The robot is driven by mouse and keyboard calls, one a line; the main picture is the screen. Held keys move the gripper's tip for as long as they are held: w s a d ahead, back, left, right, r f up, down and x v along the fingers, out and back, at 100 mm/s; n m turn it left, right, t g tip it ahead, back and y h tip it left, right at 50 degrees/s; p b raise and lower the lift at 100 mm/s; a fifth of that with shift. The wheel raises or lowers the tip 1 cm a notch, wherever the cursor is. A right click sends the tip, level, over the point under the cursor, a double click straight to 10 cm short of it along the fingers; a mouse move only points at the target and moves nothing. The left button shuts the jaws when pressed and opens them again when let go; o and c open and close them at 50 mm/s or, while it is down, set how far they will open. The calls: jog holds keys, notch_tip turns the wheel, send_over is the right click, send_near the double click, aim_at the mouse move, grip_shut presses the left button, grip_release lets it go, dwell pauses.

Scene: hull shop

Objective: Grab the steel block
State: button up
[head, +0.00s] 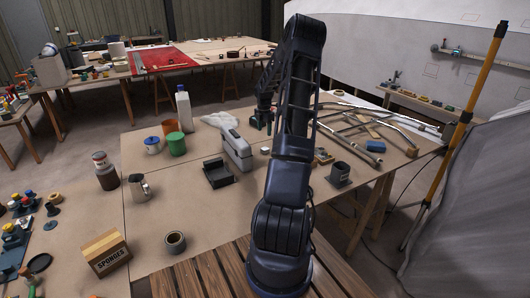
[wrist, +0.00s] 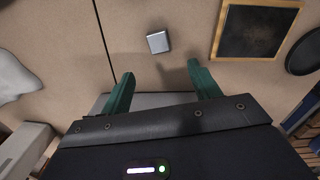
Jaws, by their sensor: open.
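The steel block (wrist: 158,42) is a small, light grey cube on the brown table covering, just beyond the fingertips in the wrist view. In the head view a small pale block (head: 265,151), likely the same one, sits left of my arm. My gripper (wrist: 161,76) has two green fingers spread apart with nothing between them. The block lies roughly centred ahead of the gap, apart from both fingers. In the head view my gripper (head: 262,122) hangs over the table, partly hidden by my arm.
In the head view a grey case (head: 237,152), a black tray (head: 218,173) and white cloth (head: 222,121) are nearby. Metal tubes (head: 365,130) lie to the right.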

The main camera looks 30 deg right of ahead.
aim_at(265, 148)
jog(key=f, duration=1.2)
jog(key=shift+w+d+f, duration=0.1)
jog(key=shift+w+d, duration=0.05)
jog(key=shift+d, duration=0.1)
jog(key=c, duration=1.3)
